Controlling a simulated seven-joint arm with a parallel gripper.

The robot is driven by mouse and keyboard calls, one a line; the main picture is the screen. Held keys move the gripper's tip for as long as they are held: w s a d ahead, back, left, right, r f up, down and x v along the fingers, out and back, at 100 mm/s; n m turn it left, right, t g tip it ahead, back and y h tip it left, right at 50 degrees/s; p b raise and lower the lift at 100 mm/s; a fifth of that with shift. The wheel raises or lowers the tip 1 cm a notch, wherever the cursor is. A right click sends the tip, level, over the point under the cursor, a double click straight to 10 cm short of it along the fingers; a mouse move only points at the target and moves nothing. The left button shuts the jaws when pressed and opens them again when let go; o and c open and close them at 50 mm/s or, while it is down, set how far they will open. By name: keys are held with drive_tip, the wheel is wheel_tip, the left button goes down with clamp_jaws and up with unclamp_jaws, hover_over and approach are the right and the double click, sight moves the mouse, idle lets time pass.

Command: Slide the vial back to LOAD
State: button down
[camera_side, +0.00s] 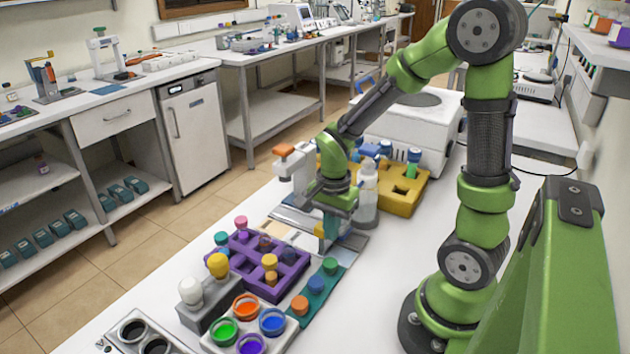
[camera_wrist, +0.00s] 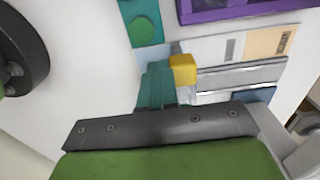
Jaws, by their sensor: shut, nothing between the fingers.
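The vial with a yellow cap (camera_wrist: 183,70) stands at the near-left end of a metal rail track (camera_wrist: 240,74) in the wrist view. My gripper (camera_wrist: 157,84) is shut and empty, its teal fingers right beside the vial on the left. I cannot tell whether they touch it. In the side view my gripper (camera_side: 329,232) points down at the right end of the track, and largely hides the vial. A beige label patch (camera_wrist: 270,42) lies along the track's far-right end in the wrist view; its lettering is too small to read.
A purple rack (camera_side: 262,262) and a teal strip with caps (camera_side: 317,288) lie in front of the track. A clear bottle (camera_side: 367,190) and a yellow rack (camera_side: 402,194) stand behind it. Bare white table (camera_side: 372,280) is to the right.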

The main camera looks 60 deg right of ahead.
drive_tip(key=shift+w, duration=1.7)
drive_tip(key=w, duration=0.2)
drive_tip(key=shift+w, duration=0.35)
drive_tip(key=shift+s, duration=0.1)
wheel_tip(320, 180, up, 8)
drive_tip(key=f, duration=0.1)
hover_over(318, 224)
drive_tip(key=w, duration=0.2)
drive_tip(key=shift+r, duration=0.25)
